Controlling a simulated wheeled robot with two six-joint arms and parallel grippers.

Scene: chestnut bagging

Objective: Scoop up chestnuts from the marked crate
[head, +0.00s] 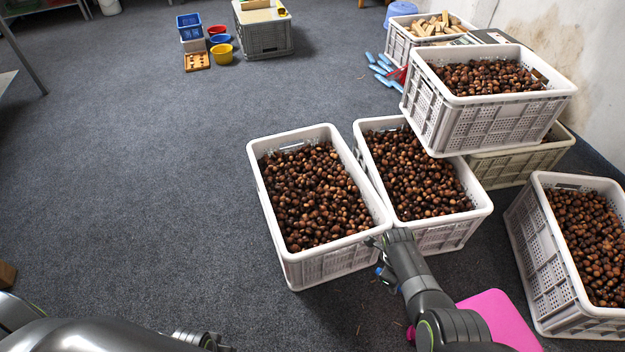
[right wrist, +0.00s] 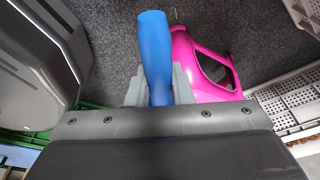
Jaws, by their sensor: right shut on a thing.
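Several white crates of brown chestnuts stand on the floor: a left one (head: 335,261), a middle one (head: 440,226), a stacked one (head: 480,126) and a far right one (head: 541,255). I cannot tell which is marked. My right gripper (head: 384,262) is at the near side of the left and middle crates. It is shut on a blue handle (right wrist: 155,50), seen between the fingers in the right wrist view (right wrist: 159,88). The rest of the tool is not clear. A dark part of my left arm shows at the bottom edge; its jaws cannot be made out.
A crate of wood pieces (head: 398,48), blue-handled tools (head: 384,68), small coloured tubs (head: 222,52) and a grey crate (head: 263,40) are at the back. The carpet on the left is clear.

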